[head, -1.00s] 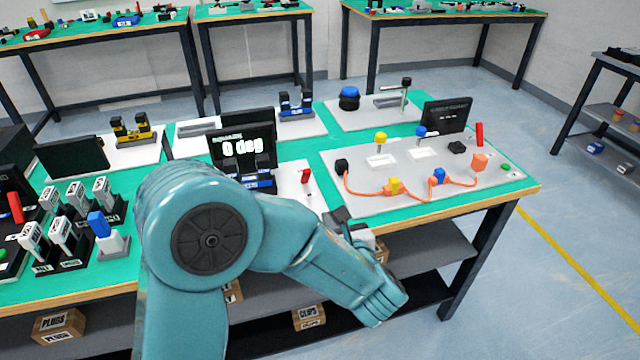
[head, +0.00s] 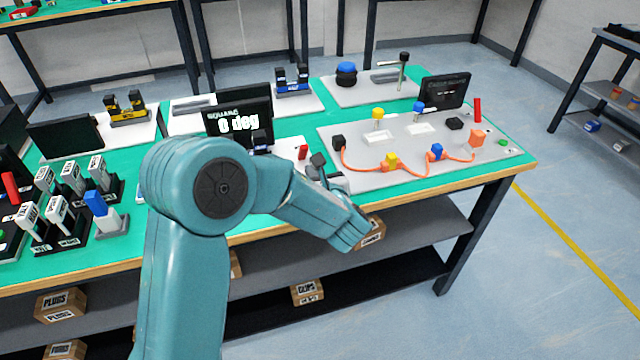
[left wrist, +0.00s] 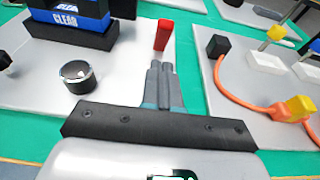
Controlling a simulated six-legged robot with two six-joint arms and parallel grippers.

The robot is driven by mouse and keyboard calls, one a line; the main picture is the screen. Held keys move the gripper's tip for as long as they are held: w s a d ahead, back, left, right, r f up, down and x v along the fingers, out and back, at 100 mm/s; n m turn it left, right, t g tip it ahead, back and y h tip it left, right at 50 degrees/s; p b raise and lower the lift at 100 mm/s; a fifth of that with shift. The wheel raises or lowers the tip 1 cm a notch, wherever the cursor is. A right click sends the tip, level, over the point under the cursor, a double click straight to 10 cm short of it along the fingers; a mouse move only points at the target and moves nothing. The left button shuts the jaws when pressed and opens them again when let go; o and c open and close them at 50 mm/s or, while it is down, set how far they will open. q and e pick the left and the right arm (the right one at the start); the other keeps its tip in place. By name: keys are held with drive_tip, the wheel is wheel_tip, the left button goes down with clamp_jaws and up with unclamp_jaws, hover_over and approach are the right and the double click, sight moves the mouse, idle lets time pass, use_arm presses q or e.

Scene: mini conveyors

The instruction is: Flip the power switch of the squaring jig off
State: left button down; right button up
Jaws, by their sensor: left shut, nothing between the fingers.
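The squaring jig is a pale board with a dark screen (head: 239,117) reading "0 deg". A red switch lever (head: 303,152) stands upright near the board's right edge. It also shows in the left wrist view (left wrist: 163,35), just beyond my fingertips. My right gripper is not in view.
To the right, a grey board (head: 370,176) carries an orange cable (head: 365,163) with coloured plugs, close beside my fingers. A green strip of table separates the boards. Labelled blocks in black holders (head: 65,230) stand at the left.

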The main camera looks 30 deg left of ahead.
sight(305, 152)
use_arm(q)
drive_tip(key=shift+w+a+r, duration=0.85)
drive_tip(key=shift+a+r, duration=0.15)
drive_tip(key=shift+w+a, duration=0.1)
drive_tip(key=shift+w, duration=0.05)
